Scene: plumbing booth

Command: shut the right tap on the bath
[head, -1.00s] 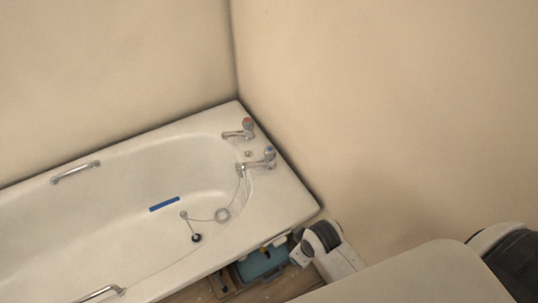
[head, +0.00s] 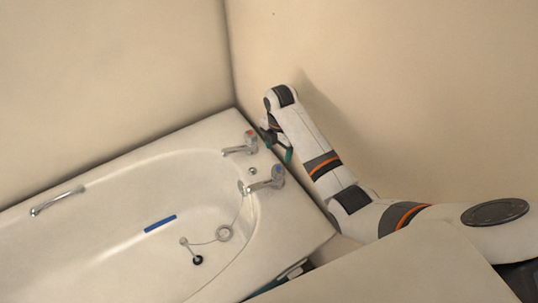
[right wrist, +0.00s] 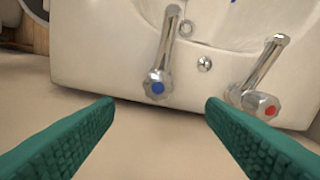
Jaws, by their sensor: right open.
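Two chrome taps stand at the bath's corner end. The tap with the blue mark (head: 270,180) is the nearer and more right one in the head view. The red-marked tap (head: 243,145) is behind it. In the right wrist view the blue-marked tap (right wrist: 161,62) is left of centre, and the red-marked tap (right wrist: 259,80) is at the right. My right gripper (head: 277,143) is by the wall, at the taps' outer side. Its green fingers (right wrist: 160,101) are wide apart and empty, with the blue-marked handle ahead between them, apart from both. I cannot tell whether water runs. My left gripper is not in view.
The white bath (head: 118,245) fills the left, with a grab rail (head: 57,200), a blue strip (head: 160,223) and a plug (head: 197,260) on a chain inside. The beige wall (head: 430,90) is close beside my right arm. A small chrome fitting (right wrist: 204,64) sits between the taps.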

